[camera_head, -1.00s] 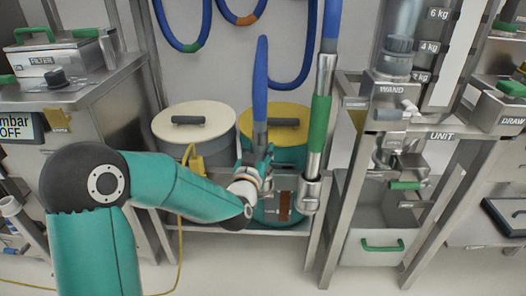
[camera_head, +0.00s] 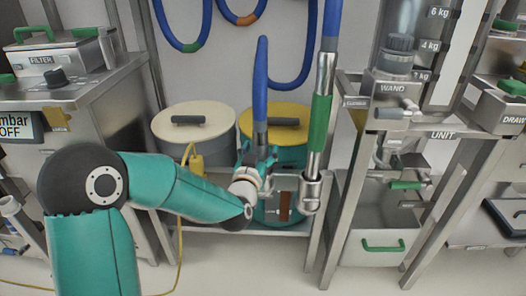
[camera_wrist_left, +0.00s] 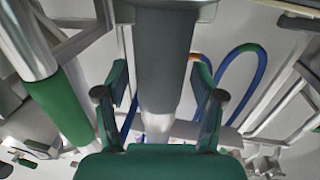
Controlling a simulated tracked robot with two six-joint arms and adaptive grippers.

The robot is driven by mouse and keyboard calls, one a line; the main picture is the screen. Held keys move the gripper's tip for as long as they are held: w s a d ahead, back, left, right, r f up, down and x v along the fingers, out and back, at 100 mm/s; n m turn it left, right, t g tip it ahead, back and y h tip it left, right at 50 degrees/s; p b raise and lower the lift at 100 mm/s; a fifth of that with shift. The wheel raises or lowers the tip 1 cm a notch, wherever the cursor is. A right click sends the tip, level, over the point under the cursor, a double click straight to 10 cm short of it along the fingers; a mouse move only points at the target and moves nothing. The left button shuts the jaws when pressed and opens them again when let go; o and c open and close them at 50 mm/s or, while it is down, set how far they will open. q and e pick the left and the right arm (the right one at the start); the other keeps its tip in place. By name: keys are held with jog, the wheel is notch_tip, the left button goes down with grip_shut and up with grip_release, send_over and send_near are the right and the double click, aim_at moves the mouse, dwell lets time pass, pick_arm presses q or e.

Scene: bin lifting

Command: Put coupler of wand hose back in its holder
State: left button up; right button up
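The blue wand hose (camera_head: 260,80) stands upright in the head view, its lower end at my left gripper (camera_head: 259,158). In the left wrist view, a grey cylinder (camera_wrist_left: 165,65), seemingly the hose's coupler, passes between the two fingers of my left gripper (camera_wrist_left: 158,100). Narrow gaps show on both sides of it, so the fingers look open around it. Its lower end is light-coloured and partly hidden by the gripper's green body. The coupler is mostly hidden in the head view. I cannot clearly identify its holder. My right gripper is not in view.
The metal wand with its green grip (camera_head: 319,122) stands close right of my left gripper. A white-lidded drum (camera_head: 190,135) and a yellow-lidded drum (camera_head: 290,116) stand behind. The steel frame labelled WAND (camera_head: 388,113) is to the right. Blue hoses (camera_head: 292,78) hang at the back.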

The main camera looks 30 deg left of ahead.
pick_arm(q)
jog(key=shift+f, duration=0.1)
jog(key=shift+s, duration=0.1)
jog(key=v, duration=0.7)
jog(key=shift+d, duration=0.15)
jog(key=shift+s, duration=0.15)
